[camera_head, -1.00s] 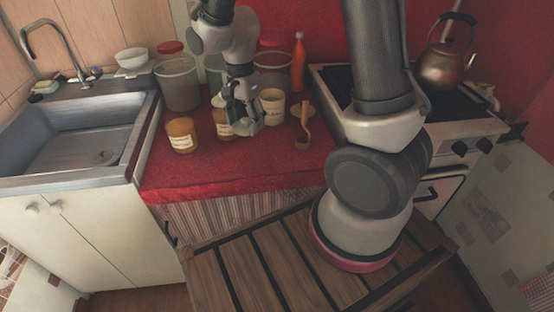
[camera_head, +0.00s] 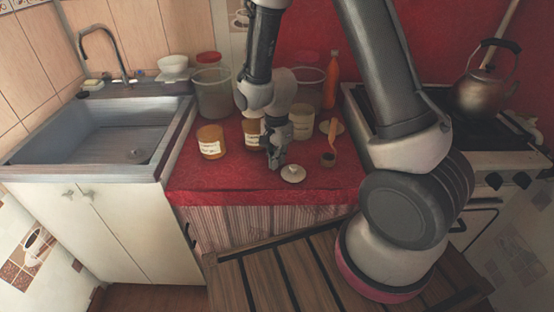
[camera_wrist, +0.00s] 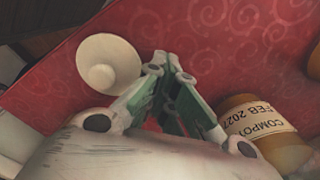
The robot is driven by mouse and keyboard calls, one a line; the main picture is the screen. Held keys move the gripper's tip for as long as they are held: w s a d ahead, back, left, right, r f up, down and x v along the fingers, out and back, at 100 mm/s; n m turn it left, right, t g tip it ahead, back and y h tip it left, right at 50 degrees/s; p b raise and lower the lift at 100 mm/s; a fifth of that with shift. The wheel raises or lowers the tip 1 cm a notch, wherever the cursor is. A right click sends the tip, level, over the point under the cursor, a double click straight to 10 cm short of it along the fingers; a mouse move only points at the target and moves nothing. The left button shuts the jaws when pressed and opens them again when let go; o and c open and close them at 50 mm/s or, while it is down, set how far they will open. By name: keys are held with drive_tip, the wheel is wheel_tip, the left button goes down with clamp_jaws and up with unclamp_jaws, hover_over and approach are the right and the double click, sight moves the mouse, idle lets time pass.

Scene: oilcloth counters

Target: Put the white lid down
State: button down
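A round white lid with a knob (camera_head: 293,174) lies knob up on the red counter, near the front edge. It also shows in the wrist view, left of my fingers (camera_wrist: 108,64). My gripper (camera_head: 275,165) is low over the counter, just left of the lid in the head view. In the wrist view its fingertips (camera_wrist: 163,66) come together with nothing seen between them. The lid is outside the fingers; I cannot tell whether they touch it. A second pale lid (camera_head: 331,127) lies farther back, by a wooden spoon (camera_head: 331,142).
An amber labelled jar (camera_head: 211,142) stands left, another labelled jar (camera_head: 252,132) just behind my gripper, and a cream jar (camera_head: 302,122) behind. Clear containers (camera_head: 212,93) and an orange bottle (camera_head: 331,80) stand at the back. The front-left of the red counter (camera_head: 215,180) is clear.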

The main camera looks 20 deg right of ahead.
drive_tip(key=shift+f, duration=0.6)
drive_tip(key=shift+c, duration=1.8)
unclamp_jaws()
drive_tip(key=shift+r, duration=0.15)
